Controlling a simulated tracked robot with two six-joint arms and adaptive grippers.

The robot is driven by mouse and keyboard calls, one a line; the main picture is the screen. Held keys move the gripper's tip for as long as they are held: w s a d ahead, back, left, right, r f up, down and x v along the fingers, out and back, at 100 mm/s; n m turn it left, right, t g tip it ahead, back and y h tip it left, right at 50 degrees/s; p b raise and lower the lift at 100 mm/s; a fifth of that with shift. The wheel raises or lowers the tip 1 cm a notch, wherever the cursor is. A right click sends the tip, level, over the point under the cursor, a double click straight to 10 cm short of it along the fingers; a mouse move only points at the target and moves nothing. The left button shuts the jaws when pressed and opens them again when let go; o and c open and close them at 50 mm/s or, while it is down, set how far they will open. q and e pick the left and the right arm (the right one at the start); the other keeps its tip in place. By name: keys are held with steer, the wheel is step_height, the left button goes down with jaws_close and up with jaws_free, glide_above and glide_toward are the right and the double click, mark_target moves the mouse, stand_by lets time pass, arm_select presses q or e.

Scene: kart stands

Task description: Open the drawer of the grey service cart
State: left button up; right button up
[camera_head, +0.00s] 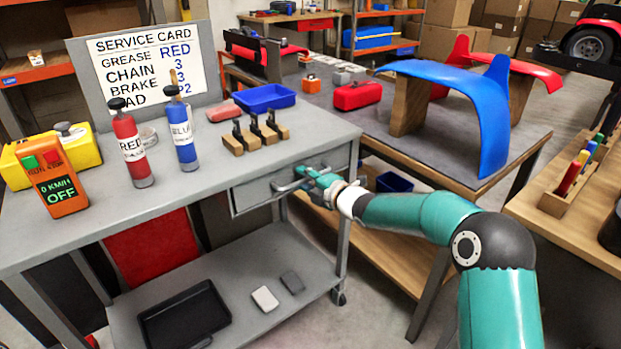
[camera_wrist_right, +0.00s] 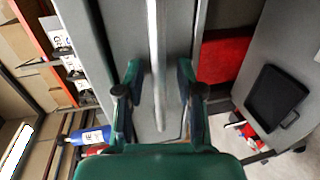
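The grey service cart (camera_head: 215,200) stands at the left in the head view. Its drawer (camera_head: 255,192) is under the right part of the top and looks shut or nearly so; I cannot tell if there is a small gap. A bar handle (camera_head: 287,186) runs along the drawer front. My right gripper (camera_head: 305,178) is at the handle. In the right wrist view the handle (camera_wrist_right: 154,60) lies between my two open fingers (camera_wrist_right: 158,82), with space visible on both sides. My left gripper is in neither view.
The cart top holds a red bottle (camera_head: 131,148), a blue bottle (camera_head: 181,133), a blue tray (camera_head: 264,98), an orange meter (camera_head: 56,185) and a service card (camera_head: 148,65). A black tray (camera_head: 185,318) lies on the lower shelf. A workbench (camera_head: 450,140) with a blue fender stands close behind right.

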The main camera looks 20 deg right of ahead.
jaws_close()
stand_by(0.3)
